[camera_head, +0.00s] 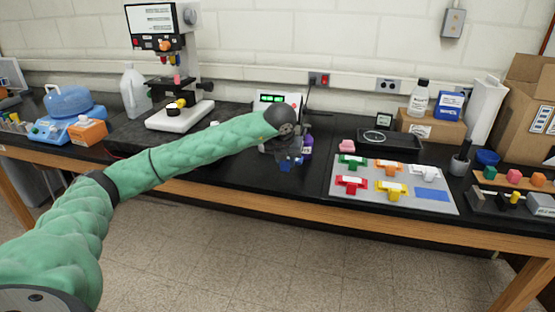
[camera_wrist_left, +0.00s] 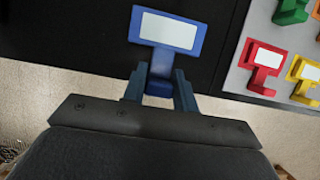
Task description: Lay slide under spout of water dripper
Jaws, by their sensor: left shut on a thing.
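A blue slide with a white label (camera_wrist_left: 167,30) is in my left gripper (camera_wrist_left: 160,90), whose fingers are shut on its blue handle. In the head view the blue slide (camera_head: 286,165) shows small below my left gripper (camera_head: 288,155), over the black bench near its front edge. A white instrument with a green display (camera_head: 277,98) stands just behind, partly hidden by my arm. I cannot tell which one is the water dripper; no spout shows clearly. My right gripper is not in view.
A grey mat (camera_head: 385,205) at right holds several coloured slides and a bare blue patch (camera_head: 432,194). A purple bottle (camera_head: 307,145) stands close beside my gripper. A microscope (camera_head: 165,60) stands at left. The bench between the jug and my gripper is mostly clear along the front.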

